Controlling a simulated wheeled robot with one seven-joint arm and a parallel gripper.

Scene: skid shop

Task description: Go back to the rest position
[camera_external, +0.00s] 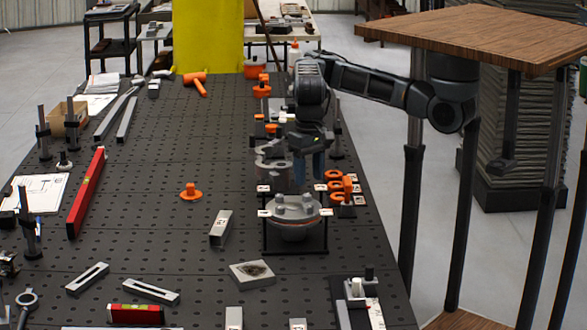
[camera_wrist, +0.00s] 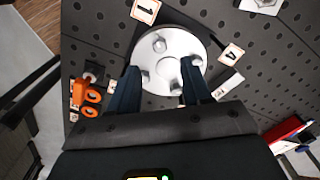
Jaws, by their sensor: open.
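My gripper (camera_external: 309,168) hangs pointing down over the right part of the dark perforated table, above and just behind a round grey metal flange (camera_external: 296,212) with bolts on a black stand. In the wrist view my gripper (camera_wrist: 158,95) shows two dark blue fingers spread apart, with the flange (camera_wrist: 172,45) seen beyond and between them. Nothing is held between the fingers. I cannot tell the exact height of the fingertips over the flange. My arm reaches in from the right, from its mount at the wooden-topped structure.
Orange rings and parts (camera_external: 340,186) lie right of the flange. A metal block (camera_external: 221,228), an orange knob (camera_external: 190,192), a red level (camera_external: 86,193) and slotted bars (camera_external: 88,278) lie left and in front. A yellow panel (camera_external: 208,36) stands at the back. The table's left middle is mostly clear.

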